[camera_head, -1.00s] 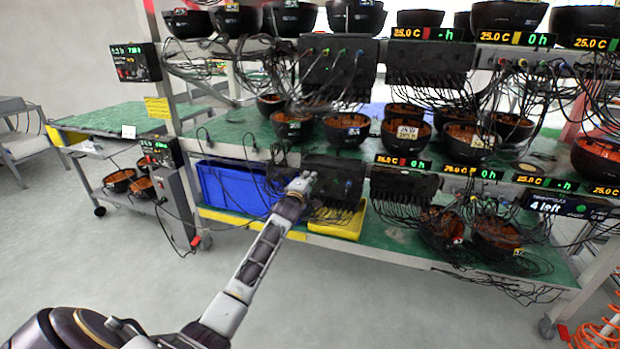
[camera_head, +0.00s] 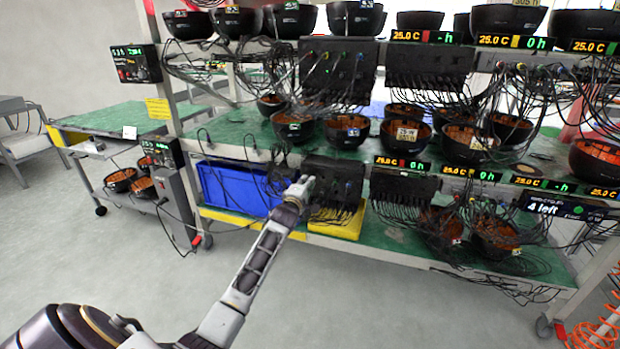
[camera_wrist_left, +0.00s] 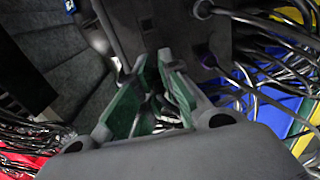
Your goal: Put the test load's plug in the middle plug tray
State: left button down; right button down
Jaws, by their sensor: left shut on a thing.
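My left gripper (camera_head: 304,184) is in front of the dark socket panel (camera_head: 336,174) under the middle shelf. In the left wrist view, its green-padded fingers (camera_wrist_left: 162,62) are closed together at the tips, close to a dark panel (camera_wrist_left: 195,42) with black leads in it. They are shut on a small dark thing, likely a plug, mostly hidden between the tips. A black cable (camera_wrist_left: 108,28) runs beside the fingers. A yellow tray (camera_head: 345,228) sits below the panel with cables hanging into it. I cannot tell which tray is the middle one. My right gripper is not in view.
A blue bin (camera_head: 222,188) stands left of the gripper on the lower shelf. Many loose cables hang around the panels. Black bowls (camera_head: 347,132) of orange pieces line the shelves. A cart (camera_head: 170,200) stands left. The floor in front is clear.

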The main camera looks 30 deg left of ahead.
pick_arm(q)
jog(key=shift+p+v, duration=1.2)
jog(key=shift+v, duration=0.65)
jog(key=shift+r, duration=0.1)
dwell(0.4)
